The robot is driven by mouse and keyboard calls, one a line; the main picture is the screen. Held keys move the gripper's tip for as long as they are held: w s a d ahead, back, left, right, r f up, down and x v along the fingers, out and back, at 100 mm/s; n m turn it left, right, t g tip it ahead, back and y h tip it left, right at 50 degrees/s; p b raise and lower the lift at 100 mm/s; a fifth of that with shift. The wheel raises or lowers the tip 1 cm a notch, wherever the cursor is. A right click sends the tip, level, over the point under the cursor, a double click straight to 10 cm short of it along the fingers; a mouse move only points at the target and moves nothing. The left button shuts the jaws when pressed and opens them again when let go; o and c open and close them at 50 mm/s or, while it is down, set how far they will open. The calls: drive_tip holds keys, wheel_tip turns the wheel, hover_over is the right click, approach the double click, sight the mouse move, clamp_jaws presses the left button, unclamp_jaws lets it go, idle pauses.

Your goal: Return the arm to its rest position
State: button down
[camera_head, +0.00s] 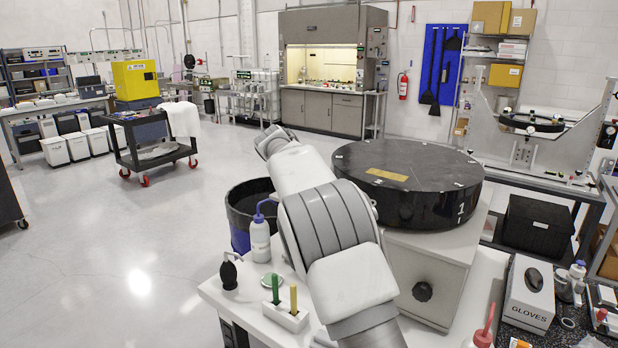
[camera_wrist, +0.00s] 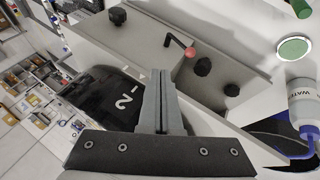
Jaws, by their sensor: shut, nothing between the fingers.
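My gripper (camera_wrist: 160,85) shows in the wrist view with its two grey fingers together and nothing between them. Behind them is the dark side of the round black disc (camera_wrist: 105,92), with a white "2" mark. The grey fixture box (camera_wrist: 215,50) with black knobs and a red-tipped lever (camera_wrist: 190,52) fills the upper middle. In the head view my white arm (camera_head: 340,225) is raised and bent in front of the disc (camera_head: 400,160), which lies flat on its pale box (camera_head: 425,265). My gripper is hidden in the head view.
A wash bottle (camera_head: 260,240), a black bulb (camera_head: 228,273) and a holder with green and yellow handles (camera_head: 286,315) stand left of my arm. A dark bin (camera_head: 240,205) is behind. A glove box (camera_head: 528,290) is at right.

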drive_tip(key=s+d+r+n+t+y, duration=0.15)
drive_tip(key=s+d+r, duration=0.25)
drive_tip(key=s, duration=0.5)
drive_tip(key=s+d+r+n+y, duration=0.1)
drive_tip(key=s+d+r+y, duration=0.3)
drive_tip(key=s, duration=0.4)
drive_tip(key=s+f+n+t, duration=0.1)
drive_tip(key=s+f, duration=0.1)
drive_tip(key=s, duration=0.8)
drive_tip(key=s+f+n+t+y, duration=0.1)
drive_tip(key=s+f, duration=0.2)
drive_tip(key=s, duration=0.8)
drive_tip(key=shift+s+t, duration=0.25)
drive_tip(key=shift+t, duration=0.1)
drive_tip(key=shift+d, duration=0.2)
